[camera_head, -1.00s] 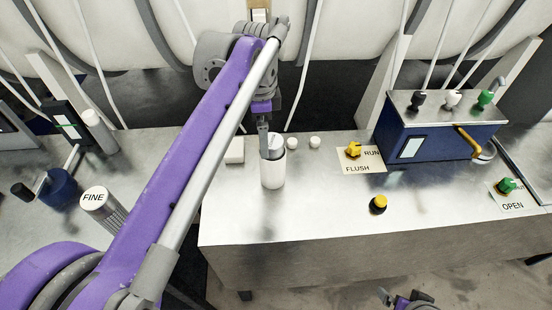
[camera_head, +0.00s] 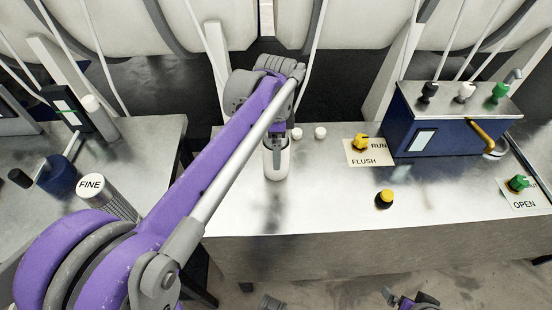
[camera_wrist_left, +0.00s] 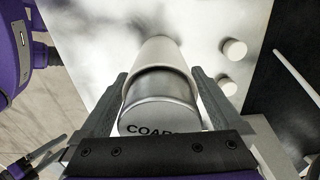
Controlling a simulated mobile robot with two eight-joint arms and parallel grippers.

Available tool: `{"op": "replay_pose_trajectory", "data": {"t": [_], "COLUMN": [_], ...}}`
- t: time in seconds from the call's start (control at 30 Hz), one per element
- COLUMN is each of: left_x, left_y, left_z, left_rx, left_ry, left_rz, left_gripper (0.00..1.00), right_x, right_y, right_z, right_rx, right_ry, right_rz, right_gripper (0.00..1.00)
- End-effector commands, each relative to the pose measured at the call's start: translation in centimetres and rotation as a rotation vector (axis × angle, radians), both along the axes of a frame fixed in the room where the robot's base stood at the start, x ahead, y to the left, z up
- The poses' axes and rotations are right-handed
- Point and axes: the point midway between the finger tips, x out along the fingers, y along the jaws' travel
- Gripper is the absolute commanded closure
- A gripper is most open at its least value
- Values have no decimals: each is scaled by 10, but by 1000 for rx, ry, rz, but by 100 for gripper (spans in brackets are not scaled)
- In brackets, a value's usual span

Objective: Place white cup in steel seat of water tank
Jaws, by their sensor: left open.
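A white cup-like cylinder (camera_head: 277,167) stands upright on the steel table in the head view. In the left wrist view the white cylinder (camera_wrist_left: 160,52) surrounds a steel canister (camera_wrist_left: 158,110) whose lid lettering reads "COAR", the rest hidden. My left gripper (camera_wrist_left: 160,95) is open, with one finger on each side of the canister; contact cannot be told. The blue water tank (camera_head: 440,135) stands at the right. A small steel round part (camera_head: 493,153) shows below its brass spout; whether it is the seat is unclear. My right gripper (camera_head: 410,299) is partly visible at the bottom edge.
Two small white knobs (camera_head: 320,132) stand behind the cup. A yellow FLUSH/RUN knob (camera_head: 361,142), a yellow button (camera_head: 385,199) and a green OPEN knob (camera_head: 518,184) occupy the table's right. A mesh cylinder marked FINE (camera_head: 91,186) is at left.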

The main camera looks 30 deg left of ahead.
Motion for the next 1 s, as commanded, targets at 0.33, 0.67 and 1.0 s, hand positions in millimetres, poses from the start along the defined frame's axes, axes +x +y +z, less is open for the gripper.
{"op": "replay_pose_trajectory", "data": {"t": [0.33, 0.67, 1.0], "left_x": [0, 0, 0], "left_y": [0, 0, 0], "left_z": [-13, -13, -10], "left_rx": [0, 0, 0], "left_ry": [0, 0, 0], "left_rz": [0, 0, 0], "left_gripper": [0, 56, 71], "right_x": [0, 0, 0], "right_y": [0, 0, 0], "right_z": [-1, -1, -1], "right_rx": [0, 0, 0], "right_ry": [0, 0, 0], "right_rz": [0, 0, 0], "right_gripper": [0, 0, 0]}}
